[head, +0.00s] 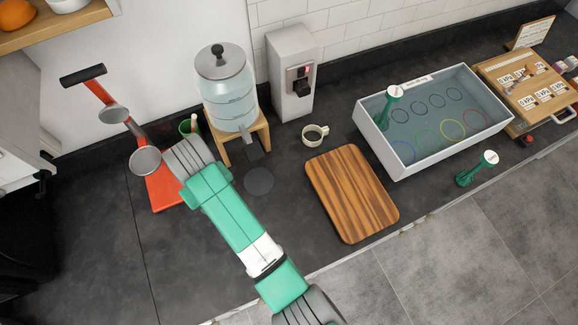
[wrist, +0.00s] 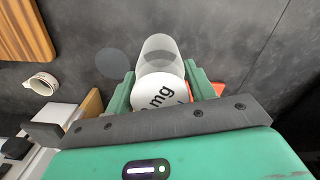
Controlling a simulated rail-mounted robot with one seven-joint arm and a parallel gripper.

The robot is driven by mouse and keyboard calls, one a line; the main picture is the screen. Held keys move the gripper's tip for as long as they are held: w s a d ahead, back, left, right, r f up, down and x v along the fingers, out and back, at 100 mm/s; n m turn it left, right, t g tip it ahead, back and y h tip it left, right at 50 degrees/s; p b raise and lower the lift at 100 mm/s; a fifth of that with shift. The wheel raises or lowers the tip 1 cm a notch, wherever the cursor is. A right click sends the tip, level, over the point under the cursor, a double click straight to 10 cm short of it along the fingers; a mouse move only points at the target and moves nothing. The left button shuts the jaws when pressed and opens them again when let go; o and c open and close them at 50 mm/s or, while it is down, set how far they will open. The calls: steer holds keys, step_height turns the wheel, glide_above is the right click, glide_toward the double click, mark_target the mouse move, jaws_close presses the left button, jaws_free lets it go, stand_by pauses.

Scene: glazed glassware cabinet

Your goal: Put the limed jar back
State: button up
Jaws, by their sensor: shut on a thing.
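My gripper (wrist: 163,78) is shut on a clear, greyish cylindrical jar (wrist: 160,48). Its near end is a white round face with black lettering ending in "mg"; the rest of the lettering is cut off. I cannot make out lime on its wall. The green fingers stand on either side of it. A lidded glass vessel (head: 228,92) with clear liquid stands on a wooden stand (head: 243,138) beyond my arm.
A dark disc (head: 258,181), a cup (head: 315,135) and a wooden board (head: 352,192) lie right of my arm. A grey-blue tray (head: 500,125) with coloured rings stands farther right. An orange-red lever device (head: 165,188) is at left. A grey dispenser (head: 291,70) stands behind.

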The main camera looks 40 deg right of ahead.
steer(key=s+d+f+n+p, duration=0.15)
steer(key=s+d+n, duration=0.35)
steer(key=s+d, duration=0.6)
steer(key=s+d+f+n+p, duration=0.1)
steer(key=s+d+n+p, duration=0.3)
steer(key=s+d, duration=0.7)
steer(key=s+d+n, duration=0.4)
steer(key=s+n, duration=0.1)
steer(key=s, duration=0.8)
steer(key=shift+w+d+f+p, duration=0.15)
steer(key=shift+w+d+f, duration=1)
steer(key=shift+w, duration=1.15)
steer(key=shift+w+d+f+p, duration=0.15)
steer(key=shift+w+d+f, duration=0.55)
steer(key=shift+w+d, duration=1.3)
steer(key=shift+w+d+f+p, duration=0.15)
steer(key=shift+w+d+f, duration=0.8)
steer(key=shift+w, duration=1.7)
steer(key=shift+f, duration=0.15)
steer(key=o, duration=1.1)
